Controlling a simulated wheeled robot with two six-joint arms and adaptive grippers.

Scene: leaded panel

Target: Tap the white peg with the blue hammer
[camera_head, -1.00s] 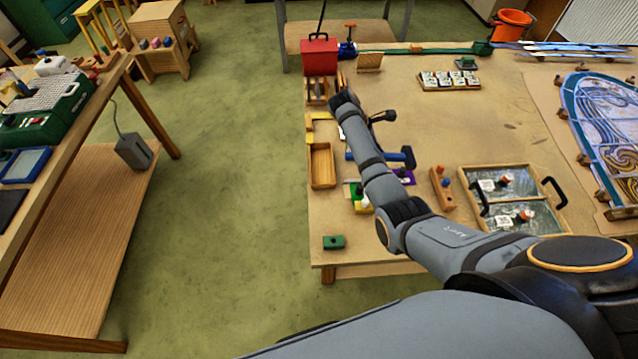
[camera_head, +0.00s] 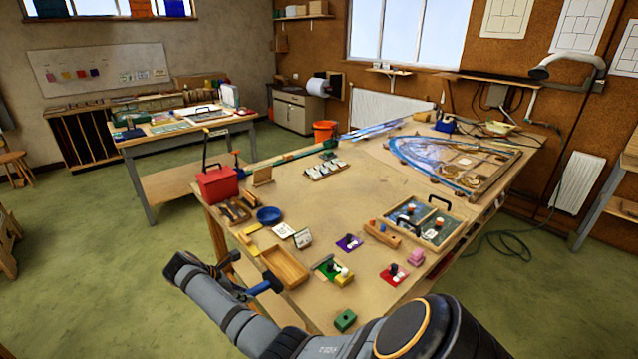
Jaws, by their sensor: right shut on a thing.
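The blue hammer (camera_head: 266,283) shows beside my right arm, over the front left of the workbench, its blue head to the right and its handle partly hidden by my arm. My right gripper (camera_head: 232,262) is shut on it, though the fingers are small and partly hidden. A small white peg (camera_head: 345,271) appears to stand on a yellow block (camera_head: 343,281) by a green plate (camera_head: 329,267), right of the hammer and apart from it. My left gripper is not in view.
A wooden tray (camera_head: 286,266) lies between hammer and green plate. A green block (camera_head: 345,320) is at the front edge. Purple (camera_head: 350,243) and red (camera_head: 394,275) plates bear small pieces. A red box (camera_head: 217,185) and blue bowl (camera_head: 268,215) stand farther left.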

